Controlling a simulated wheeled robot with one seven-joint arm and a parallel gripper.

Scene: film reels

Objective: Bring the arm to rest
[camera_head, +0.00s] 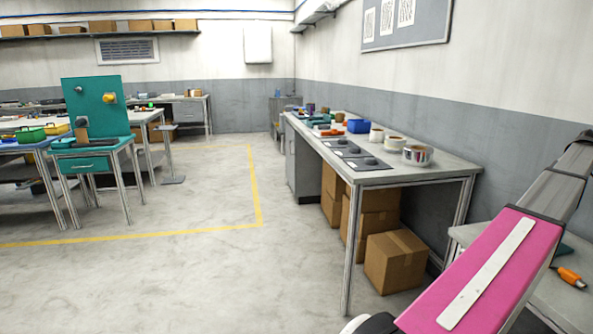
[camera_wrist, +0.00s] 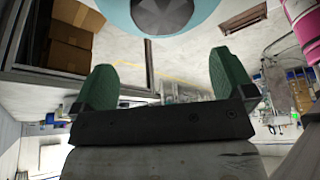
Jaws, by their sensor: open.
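My gripper (camera_wrist: 161,78) shows in the wrist view with its two green fingers spread wide apart. Nothing is between the fingers. The wrist picture appears turned over, with shelves and room parts at odd angles. In the head view my pink arm link with a white strip crosses the lower right, and the gripper itself is out of that view.
A long workbench (camera_head: 455,168) stands along the right wall, with cardboard boxes (camera_head: 395,260) beneath. A teal stand with pegs (camera_head: 100,98) is at the left. A side table with an orange-handled tool (camera_head: 570,277) is close at right. The middle floor is clear.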

